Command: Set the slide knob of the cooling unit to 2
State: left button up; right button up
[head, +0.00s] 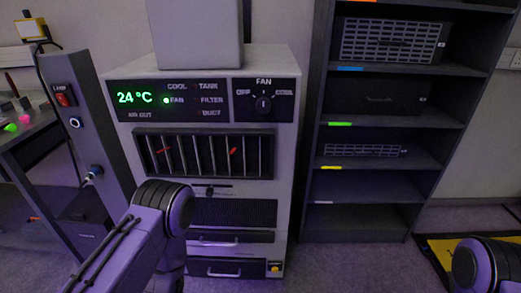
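The cooling unit (287,140) is a pale cabinet in the middle of the head view. Its slide knob (210,192) looks like a small dark piece on a thin horizontal slot below the vent grille. The knob sits near the middle of the visible slot. Scale marks are too small to read, and my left arm stands close to the slot's left end. My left arm comes up from the bottom left, its rounded link in front of the unit's lower left. My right arm shows only as a rounded link at the bottom right. Neither gripper's fingers can be seen.
A green display (138,97) reads 24 °C; a FAN dial (263,103) is beside it. Below are a dark vent grille (255,155) and drawers (228,268). A dark shelf rack (375,185) stands right, a dark post with a red switch (63,99) left.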

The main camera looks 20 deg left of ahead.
aim_at(209, 191)
jog(key=u, duration=0.75)
